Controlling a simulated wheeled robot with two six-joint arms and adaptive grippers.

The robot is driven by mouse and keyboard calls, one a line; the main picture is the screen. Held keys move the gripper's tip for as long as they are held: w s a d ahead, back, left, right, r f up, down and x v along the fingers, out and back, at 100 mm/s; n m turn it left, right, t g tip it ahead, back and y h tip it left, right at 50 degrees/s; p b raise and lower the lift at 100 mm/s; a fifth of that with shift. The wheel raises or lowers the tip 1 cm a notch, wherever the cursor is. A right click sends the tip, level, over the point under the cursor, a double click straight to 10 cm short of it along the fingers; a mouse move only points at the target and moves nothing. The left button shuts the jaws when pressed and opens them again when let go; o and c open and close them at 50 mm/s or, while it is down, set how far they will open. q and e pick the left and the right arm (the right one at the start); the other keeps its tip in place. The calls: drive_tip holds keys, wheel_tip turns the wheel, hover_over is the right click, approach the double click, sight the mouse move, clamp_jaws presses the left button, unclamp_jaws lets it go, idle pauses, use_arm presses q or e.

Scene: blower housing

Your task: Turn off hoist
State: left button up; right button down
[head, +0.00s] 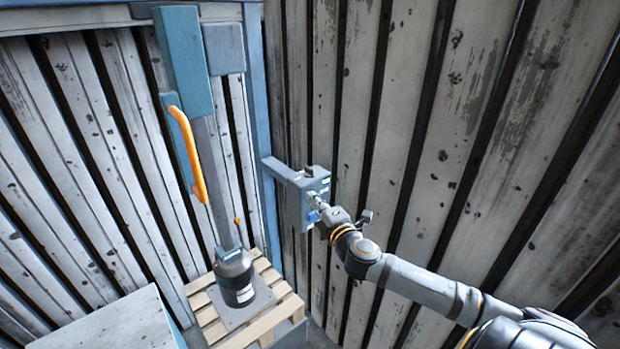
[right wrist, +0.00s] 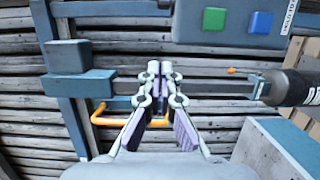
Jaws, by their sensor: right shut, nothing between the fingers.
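The hoist (head: 203,130) stands upright at the back left, with a teal upper part, an orange handle (head: 187,150) and a dark round base unit. A grey-blue control box (head: 318,184) sits on a bracket by the slatted wall. My right gripper (head: 314,197) is at the front of this box, fingertips very close to it; contact cannot be told. In the right wrist view the gripper (right wrist: 160,68) is shut and empty. There the box carries a green button (right wrist: 214,19) and a blue button (right wrist: 260,22), both beyond and right of the fingertips. My left gripper is not in view.
A wooden pallet (head: 286,299) lies under the hoist's base. A pale blue-edged box or table (head: 115,325) is at the front left. Slatted walls close in behind and to the right, close to my right arm.

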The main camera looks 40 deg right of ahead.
sight(310, 177)
drive_tip(key=w+p, duration=0.1)
drive_tip(key=w, duration=0.2)
drive_tip(key=w+d+p, duration=0.1)
drive_tip(key=w, duration=0.2)
drive_tip(key=w+p, duration=0.2)
drive_tip(key=w, duration=0.2)
drive_tip(key=shift+w+d+r, duration=0.1)
drive_tip(key=shift+d+r, duration=0.2)
drive_tip(key=shift+d, duration=0.05)
drive_tip(key=d, duration=0.3)
drive_tip(key=shift+d+f, duration=0.25)
drive_tip(key=shift+d, duration=0.35)
drive_tip(key=shift+f, duration=0.1)
drive_tip(key=shift+a, duration=0.15)
